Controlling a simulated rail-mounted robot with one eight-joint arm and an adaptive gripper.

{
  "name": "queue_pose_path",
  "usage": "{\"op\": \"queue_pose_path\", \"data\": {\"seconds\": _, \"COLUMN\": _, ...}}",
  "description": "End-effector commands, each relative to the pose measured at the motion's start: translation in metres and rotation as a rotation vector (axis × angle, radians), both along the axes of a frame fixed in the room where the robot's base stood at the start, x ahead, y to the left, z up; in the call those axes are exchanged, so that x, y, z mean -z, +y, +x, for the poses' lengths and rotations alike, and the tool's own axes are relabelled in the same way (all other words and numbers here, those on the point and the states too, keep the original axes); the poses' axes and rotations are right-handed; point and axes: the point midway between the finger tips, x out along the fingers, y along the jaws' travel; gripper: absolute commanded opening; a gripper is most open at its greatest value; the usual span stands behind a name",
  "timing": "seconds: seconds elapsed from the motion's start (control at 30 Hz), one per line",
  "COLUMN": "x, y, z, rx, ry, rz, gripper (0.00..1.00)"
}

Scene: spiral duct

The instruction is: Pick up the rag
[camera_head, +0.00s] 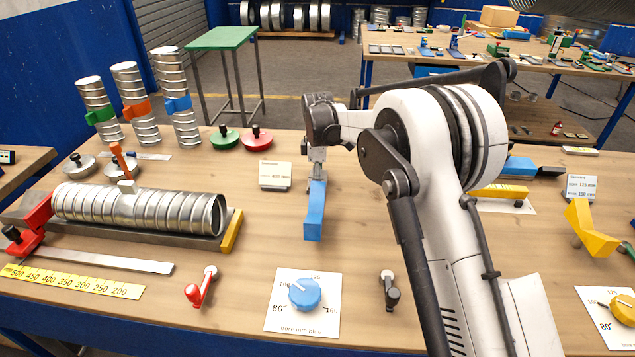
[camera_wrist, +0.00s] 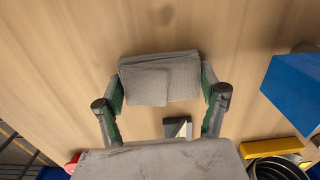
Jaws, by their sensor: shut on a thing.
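The rag (camera_wrist: 160,78) is a grey folded cloth in the wrist view, held between the two fingertips of my gripper (camera_wrist: 162,92). Both fingers have green inner pads and stand at its left and right edges. In the head view my gripper (camera_head: 317,168) points down over the middle of the table, just behind a blue block. The rag cannot be clearly made out there. Whether it touches the table is not clear.
The blue block (camera_head: 315,212) stands close in front of my gripper; it also shows at the wrist view's right (camera_wrist: 296,84). A small sign (camera_head: 275,176) is just left. A spiral duct (camera_head: 140,208) lies further left. A dial card (camera_head: 303,303) is at the front.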

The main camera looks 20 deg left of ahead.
Motion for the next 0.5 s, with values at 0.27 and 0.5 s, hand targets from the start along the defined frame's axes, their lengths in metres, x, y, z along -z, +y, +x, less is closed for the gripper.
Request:
{"op": "queue_pose_path", "data": {"seconds": 0.27, "x": -0.003, "y": 0.000, "z": 0.000, "rx": 0.000, "ry": 0.000, "rz": 0.000, "gripper": 0.43}}
{"op": "queue_pose_path", "data": {"seconds": 0.5, "x": -0.026, "y": 0.000, "z": 0.000, "rx": 0.000, "ry": 0.000, "rz": 0.000, "gripper": 0.43}}
